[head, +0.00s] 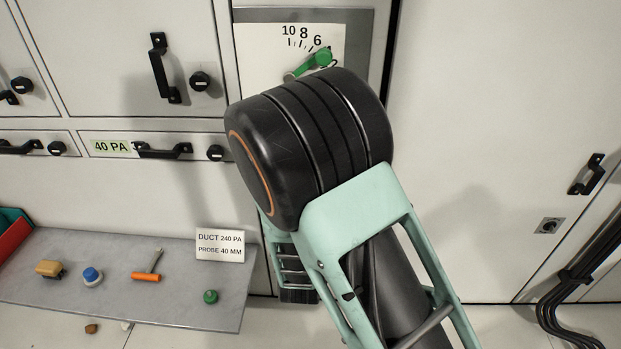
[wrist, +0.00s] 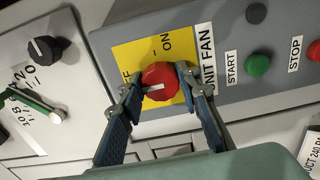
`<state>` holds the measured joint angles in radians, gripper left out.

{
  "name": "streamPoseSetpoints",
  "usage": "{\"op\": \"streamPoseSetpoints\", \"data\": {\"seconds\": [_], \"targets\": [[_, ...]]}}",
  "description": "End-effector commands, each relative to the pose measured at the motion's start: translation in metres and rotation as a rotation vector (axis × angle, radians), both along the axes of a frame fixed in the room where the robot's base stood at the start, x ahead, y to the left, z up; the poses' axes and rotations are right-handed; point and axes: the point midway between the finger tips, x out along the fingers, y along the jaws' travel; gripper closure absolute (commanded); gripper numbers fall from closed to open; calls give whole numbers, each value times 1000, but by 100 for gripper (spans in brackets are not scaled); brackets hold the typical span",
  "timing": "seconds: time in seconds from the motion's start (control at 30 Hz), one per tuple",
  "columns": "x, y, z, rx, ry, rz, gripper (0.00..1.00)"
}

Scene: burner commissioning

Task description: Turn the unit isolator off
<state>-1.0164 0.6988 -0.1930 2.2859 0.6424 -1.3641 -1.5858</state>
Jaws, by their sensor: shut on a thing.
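The unit isolator is a red rotary knob (wrist: 160,86) on a yellow plate (wrist: 131,54) in the wrist view. The plate carries an ON mark above the knob and a partly hidden OFF mark to its left. A short white bar on the knob lies nearly level in the picture; I cannot tell which end is its pointer. My gripper (wrist: 158,80) is shut on the knob, one finger on each side. In the head view my arm hides the isolator and the fingers.
Beside the plate are a UNIT FAN label (wrist: 207,58), a green START button (wrist: 257,65) and a red STOP button (wrist: 314,50). A green-handled lever (head: 315,61) on a numbered scale is close to my arm. A grey shelf (head: 190,310) holds small loose items.

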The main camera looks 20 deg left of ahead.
Motion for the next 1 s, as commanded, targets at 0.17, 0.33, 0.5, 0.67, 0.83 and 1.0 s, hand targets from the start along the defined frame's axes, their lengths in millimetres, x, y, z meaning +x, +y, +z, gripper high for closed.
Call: {"op": "streamPoseSetpoints", "data": {"seconds": [0.17,0.33,0.5,0.67,0.83,1.0], "targets": [[0,0,-1,-2,1,0,94],[0,0,0,-1,1,0,52],[0,0,0,0,1,0,52],[-3,0,0,0,1,1,52],[-25,-5,-1,-1,2,3,52],[-61,-13,-1,-2,3,4,52]]}}
